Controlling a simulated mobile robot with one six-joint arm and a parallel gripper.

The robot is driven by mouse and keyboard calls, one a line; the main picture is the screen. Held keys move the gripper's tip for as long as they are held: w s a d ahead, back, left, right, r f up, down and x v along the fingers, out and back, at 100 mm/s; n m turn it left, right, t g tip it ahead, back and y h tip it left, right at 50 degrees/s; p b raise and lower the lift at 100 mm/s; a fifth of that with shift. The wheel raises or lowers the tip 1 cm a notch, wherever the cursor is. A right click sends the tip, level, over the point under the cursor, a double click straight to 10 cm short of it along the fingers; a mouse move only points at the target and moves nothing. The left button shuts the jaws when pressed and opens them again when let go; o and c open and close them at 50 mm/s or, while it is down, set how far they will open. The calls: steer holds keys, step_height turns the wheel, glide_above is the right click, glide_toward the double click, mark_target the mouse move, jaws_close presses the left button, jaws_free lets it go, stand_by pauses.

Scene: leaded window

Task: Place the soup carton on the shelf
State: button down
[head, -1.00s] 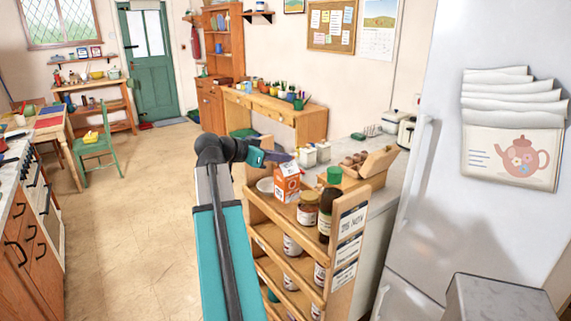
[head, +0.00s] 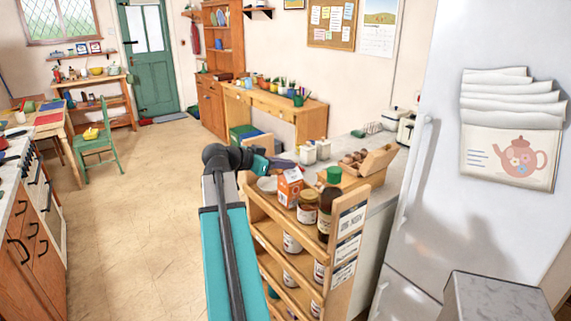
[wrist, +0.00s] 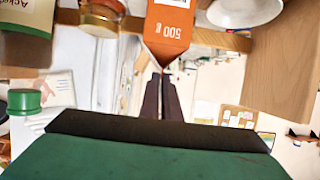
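The soup carton (head: 290,187), orange with a white gabled top, is at the top tier of the wooden shelf rack (head: 258,225), beside a jar. My gripper (head: 285,163) is at its top from the left and behind. In the wrist view, the carton (wrist: 168,28) appears upside down. Its narrow gable end lies at the tips of my gripper (wrist: 161,78). The fingers are close together and look shut on the gable. The carton's base is partly hidden, so I cannot tell whether it bears on the shelf.

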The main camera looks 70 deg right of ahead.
steer(key=shift+f, duration=0.3)
steer(key=c, duration=2.5)
jaws_free()
steer(key=shift+f, duration=0.1)
steer(key=o, duration=0.5)
steer(key=shift+r, duration=0.2)
steer(key=shift+w+a, duration=0.2)
steer(key=shift+a, duration=0.05)
steer(key=b+v, duration=0.3)
steer(key=v, duration=0.8)
steer(key=shift+a, duration=0.15)
steer(key=shift+r, duration=0.1)
